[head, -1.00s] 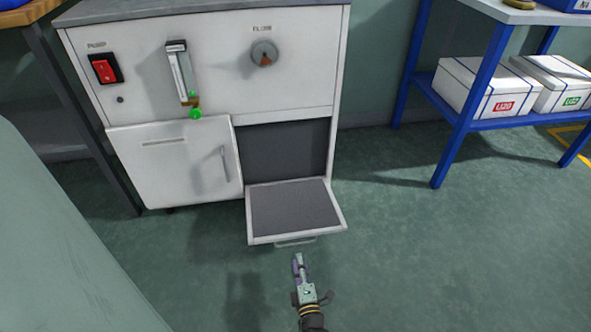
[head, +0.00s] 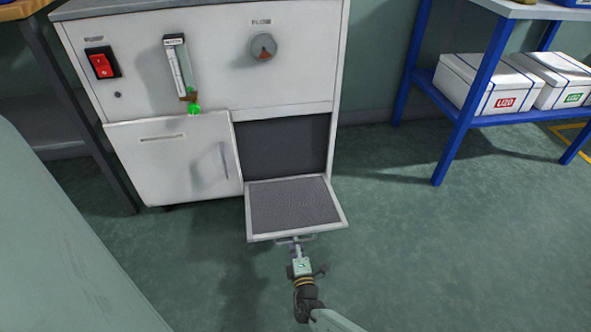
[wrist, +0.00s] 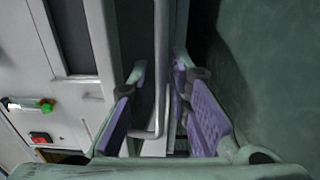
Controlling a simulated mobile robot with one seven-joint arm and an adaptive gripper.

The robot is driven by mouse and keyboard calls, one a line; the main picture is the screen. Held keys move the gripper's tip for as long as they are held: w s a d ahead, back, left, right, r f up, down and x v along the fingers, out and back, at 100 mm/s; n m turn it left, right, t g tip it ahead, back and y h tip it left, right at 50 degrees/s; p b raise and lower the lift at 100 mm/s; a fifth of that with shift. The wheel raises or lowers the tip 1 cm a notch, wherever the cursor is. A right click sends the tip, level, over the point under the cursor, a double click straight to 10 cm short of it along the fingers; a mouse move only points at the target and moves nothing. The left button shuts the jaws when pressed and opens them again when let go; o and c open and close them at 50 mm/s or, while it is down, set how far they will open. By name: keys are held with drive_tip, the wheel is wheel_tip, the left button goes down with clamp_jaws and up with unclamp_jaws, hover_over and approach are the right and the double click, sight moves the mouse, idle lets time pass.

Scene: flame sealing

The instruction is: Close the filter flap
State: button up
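The filter flap (head: 294,206) is open. It is folded down and sticks out from the lower right of the white cabinet, with its dark grey inner face up. Its handle (head: 296,238) is a thin bar at the front edge. My gripper (head: 296,244) is at this handle, pointing toward the cabinet. In the wrist view my gripper (wrist: 155,82) is open, its two purple-padded fingers apart. The handle bar (wrist: 160,65) runs between them. I cannot tell whether a finger touches it. In the head view the fingertips are small and partly merge with the handle.
The white cabinet (head: 220,80) carries a red switch (head: 102,63), a flow meter (head: 179,68) and a flow knob (head: 262,47). A white door (head: 175,160) is left of the flap opening. A blue shelf (head: 470,115) with white boxes stands right. Floor around my gripper is clear.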

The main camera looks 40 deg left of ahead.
clamp_jaws()
idle(0.3)
idle(0.3)
